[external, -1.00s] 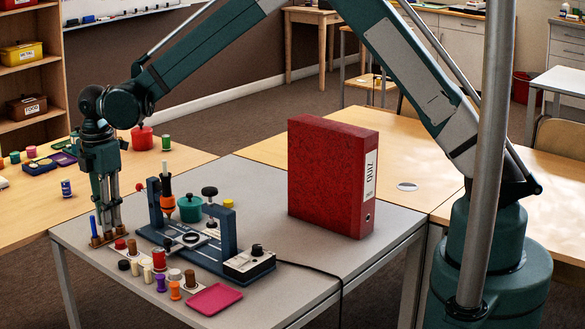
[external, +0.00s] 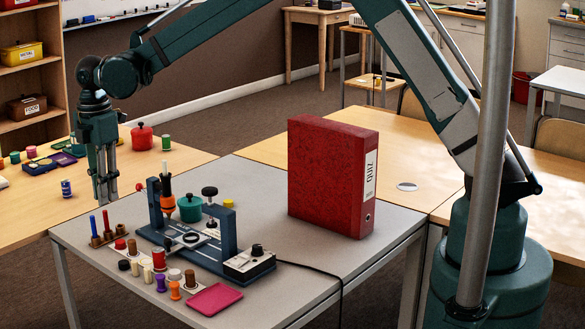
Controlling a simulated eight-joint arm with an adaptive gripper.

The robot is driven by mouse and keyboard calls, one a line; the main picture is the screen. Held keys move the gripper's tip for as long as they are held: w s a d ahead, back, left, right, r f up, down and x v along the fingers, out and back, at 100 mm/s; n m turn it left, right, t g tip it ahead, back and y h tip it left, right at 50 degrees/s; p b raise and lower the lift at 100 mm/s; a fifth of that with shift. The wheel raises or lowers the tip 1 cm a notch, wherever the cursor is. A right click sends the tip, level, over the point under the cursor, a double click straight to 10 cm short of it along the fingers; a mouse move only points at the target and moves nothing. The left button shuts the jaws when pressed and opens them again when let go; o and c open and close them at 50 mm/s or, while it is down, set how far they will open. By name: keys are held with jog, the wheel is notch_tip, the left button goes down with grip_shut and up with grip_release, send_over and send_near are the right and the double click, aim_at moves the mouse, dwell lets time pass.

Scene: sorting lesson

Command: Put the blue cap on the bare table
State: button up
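My gripper (external: 107,199) points down near the left corner of the grey table (external: 262,205), above the small brown rack (external: 108,238). Its fingers look close together, but the view is too small to tell whether they are apart, shut or holding something. A blue upright piece (external: 93,225) and a red upright piece (external: 106,220) stand in the rack. I cannot tell a blue cap for certain among the small pieces. Bare grey tabletop shows around the apparatus and in front of the red binder.
A dark blue apparatus (external: 205,268) with upright posts stands mid-table. Several small coloured pieces and a pink tray (external: 215,299) lie at the front. A teal pot (external: 190,208) stands behind. A tall red binder (external: 325,178) and a black cable (external: 320,273) are at the right.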

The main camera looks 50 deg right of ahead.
notch_tip(320, 180, up, 4)
jog(key=shift+f, duration=0.15)
jog(key=shift+w+d+r, duration=0.25)
jog(key=shift+w+d, duration=0.05)
jog(key=shift+d, duration=0.3)
jog(key=w+d+m, duration=0.2)
jog(key=w+d, duration=0.2)
jog(key=d, duration=1)
jog(key=w+d+m, duration=0.2)
jog(key=w+d, duration=0.1)
jog(key=d, duration=1.1)
jog(key=w+d+m, duration=0.2)
jog(key=w+d, duration=0.2)
jog(key=d, duration=0.9)
jog(key=s+d+m, duration=0.2)
jog(key=d, duration=1.3)
jog(key=s+d+m, duration=0.2)
jog(key=s+d, duration=0.1)
jog(key=d, duration=1.3)
jog(key=s+d+m, duration=0.2)
jog(key=s+d, duration=0.6)
jog(key=d, duration=0.5)
jog(key=s+d+m, duration=0.1)
jog(key=s+d, duration=0.6)
jog(key=d, duration=0.5)
jog(key=s+d+m, duration=0.2)
jog(key=s+d, duration=0.6)
jog(key=d, duration=0.5)
notch_tip(320, 180, down, 11)
jog(key=shift+w, duration=0.25)
